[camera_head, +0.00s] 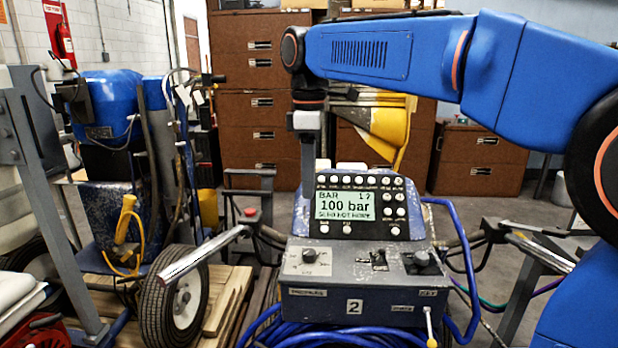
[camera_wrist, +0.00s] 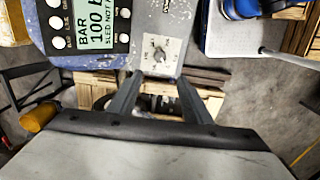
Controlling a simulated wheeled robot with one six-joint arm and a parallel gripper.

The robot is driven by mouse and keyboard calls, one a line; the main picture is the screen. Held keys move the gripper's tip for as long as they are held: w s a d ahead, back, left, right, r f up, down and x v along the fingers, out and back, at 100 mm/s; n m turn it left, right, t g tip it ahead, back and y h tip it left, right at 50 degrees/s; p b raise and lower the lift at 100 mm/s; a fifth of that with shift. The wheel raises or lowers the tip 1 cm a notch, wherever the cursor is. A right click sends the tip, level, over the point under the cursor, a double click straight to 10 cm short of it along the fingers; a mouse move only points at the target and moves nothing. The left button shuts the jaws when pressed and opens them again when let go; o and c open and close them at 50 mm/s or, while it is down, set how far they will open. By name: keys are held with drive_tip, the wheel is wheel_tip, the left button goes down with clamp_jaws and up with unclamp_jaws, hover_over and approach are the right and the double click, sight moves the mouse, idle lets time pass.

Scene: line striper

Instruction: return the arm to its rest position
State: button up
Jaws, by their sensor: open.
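My blue arm (camera_head: 375,50) reaches in from the right, across the upper part of the head view. My gripper (camera_head: 308,190) hangs from its end, pointing down, just left of the display console. In the wrist view my gripper (camera_wrist: 160,78) has its two dark fingers spread apart with nothing between them. The fingertips appear just below a rotary knob (camera_wrist: 158,54) on the grey panel. I cannot tell the height of the fingers above it, and I see no contact. The same knob (camera_head: 310,256) shows on the left of the panel in the head view.
The line striper's display (camera_head: 345,205) reads 100 bar. A lever (camera_head: 430,325) and coiled blue hose (camera_head: 330,338) are at its front. Metal handlebars (camera_head: 200,255) stick out sideways. A wheel (camera_head: 175,308) and wooden pallet (camera_head: 228,300) are at left. Brown cabinets (camera_head: 245,130) stand behind.

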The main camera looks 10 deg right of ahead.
drive_tip(key=s+d+f+m+t, duration=0.2)
drive_tip(key=s+d+f+m, duration=0.65)
drive_tip(key=s+d, duration=0.45)
drive_tip(key=s+d+f+m+t, duration=0.1)
drive_tip(key=s+d+f+m, duration=0.2)
drive_tip(key=f, duration=0.4)
drive_tip(key=s+d+f+m+t, duration=0.1)
drive_tip(key=s+d+f+m, duration=0.3)
drive_tip(key=s+f, duration=0.3)
drive_tip(key=shift+s+d+f+t, duration=0.2)
drive_tip(key=shift+s+d+t, duration=0.1)
drive_tip(key=shift+s+d, duration=0.15)
drive_tip(key=shift+s+d+f+m, duration=0.15)
drive_tip(key=shift+f+m, duration=0.1)
drive_tip(key=shift+f, duration=0.15)
drive_tip(key=shift+c, duration=0.4)
